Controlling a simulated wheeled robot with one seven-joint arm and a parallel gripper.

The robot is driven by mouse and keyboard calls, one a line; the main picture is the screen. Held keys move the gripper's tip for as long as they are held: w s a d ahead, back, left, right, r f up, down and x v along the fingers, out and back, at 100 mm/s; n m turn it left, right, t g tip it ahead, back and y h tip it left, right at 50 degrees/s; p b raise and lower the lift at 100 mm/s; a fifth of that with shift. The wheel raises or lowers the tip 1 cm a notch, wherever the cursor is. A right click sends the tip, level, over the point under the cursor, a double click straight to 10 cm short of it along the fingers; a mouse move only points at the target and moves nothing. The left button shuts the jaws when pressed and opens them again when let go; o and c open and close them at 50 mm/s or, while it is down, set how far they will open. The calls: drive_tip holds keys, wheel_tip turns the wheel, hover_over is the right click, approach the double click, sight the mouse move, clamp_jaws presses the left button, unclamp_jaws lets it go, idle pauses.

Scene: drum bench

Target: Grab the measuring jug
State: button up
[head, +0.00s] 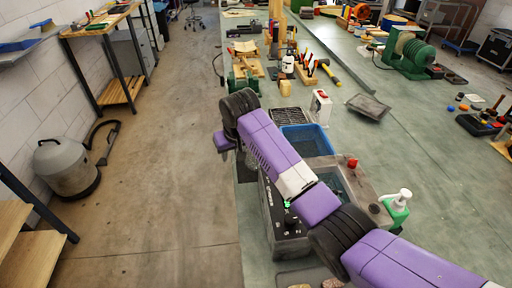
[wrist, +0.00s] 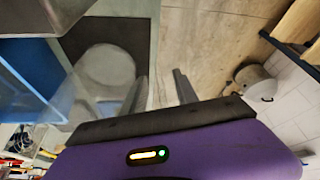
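A clear, see-through vessel that looks like the measuring jug (wrist: 104,68) shows in the wrist view, left of my fingers, with a pale round area over a dark patch. Its outline is faint, and I cannot make out its handle. My gripper (wrist: 162,88) has its two grey fingers spread apart, with bare floor showing between them. The left finger is close beside the jug; I cannot tell whether they touch. In the head view my arm covers much of this spot, and the fingertips and jug are not clearly visible.
A blue bin (head: 306,140) and a grey basin unit (head: 350,184) stand near my arm on the green bench (head: 330,75). A white-topped pump bottle (head: 397,205) is at right. Tools lie farther back. Open floor (head: 175,150) lies left of the bench.

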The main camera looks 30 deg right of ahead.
drive_tip(key=shift+w+f, duration=0.15)
drive_tip(key=shift+f, duration=0.2)
drive_tip(key=shift+c, duration=0.3)
clamp_jaws()
drive_tip(key=shift+a, duration=0.1)
idle(0.9)
